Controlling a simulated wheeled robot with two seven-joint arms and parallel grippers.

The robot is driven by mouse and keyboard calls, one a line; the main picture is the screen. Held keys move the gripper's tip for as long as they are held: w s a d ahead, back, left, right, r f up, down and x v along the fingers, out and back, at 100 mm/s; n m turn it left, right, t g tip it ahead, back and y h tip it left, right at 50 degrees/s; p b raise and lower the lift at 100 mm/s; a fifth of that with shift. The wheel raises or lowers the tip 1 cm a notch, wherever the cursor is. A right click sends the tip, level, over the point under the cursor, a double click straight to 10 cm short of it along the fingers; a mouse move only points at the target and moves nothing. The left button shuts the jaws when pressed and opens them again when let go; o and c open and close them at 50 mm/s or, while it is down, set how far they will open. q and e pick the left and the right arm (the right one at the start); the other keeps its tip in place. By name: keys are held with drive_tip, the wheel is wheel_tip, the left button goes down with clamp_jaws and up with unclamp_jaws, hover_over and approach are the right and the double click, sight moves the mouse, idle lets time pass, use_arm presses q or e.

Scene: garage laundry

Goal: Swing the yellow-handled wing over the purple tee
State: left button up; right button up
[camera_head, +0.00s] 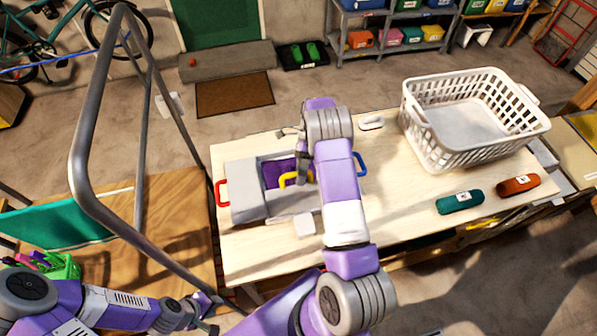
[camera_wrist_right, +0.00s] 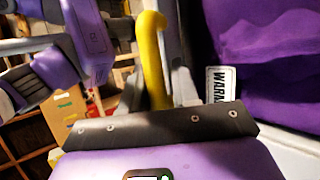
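The grey folding board (camera_head: 245,190) lies on the table, with a red handle (camera_head: 222,193) at its left and a blue handle (camera_head: 360,165) at its right. The purple tee (camera_head: 274,173) shows in its middle and fills the right of the wrist view (camera_wrist_right: 270,65). The yellow handle (camera_head: 290,179) is beside the tee; it stands upright in the wrist view (camera_wrist_right: 152,55). My right gripper (camera_head: 301,172) is at the yellow handle, pointing down; its grip is not clear. My right arm hides part of the board. My left gripper (camera_head: 208,312) is low at the left, away from the board.
A white laundry basket (camera_head: 455,150) stands at the table's right rear. A teal roll (camera_head: 460,202) and an orange roll (camera_head: 518,186) lie in front of it. A small white item (camera_head: 371,122) lies at the rear edge. A metal frame (camera_head: 90,120) rises left of the table.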

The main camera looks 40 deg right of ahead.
drive_tip(key=shift+w+a+r, duration=0.1)
drive_tip(key=shift+w+r, duration=0.05)
drive_tip(key=shift+r, duration=0.05)
drive_tip(key=shift+w+d+r, duration=0.25)
drive_tip(key=shift+w+d, duration=0.1)
drive_tip(key=p+v, duration=0.1)
drive_tip(key=v, duration=0.5)
drive_tip(key=shift+d, duration=0.25)
drive_tip(key=shift+s+r, duration=0.1)
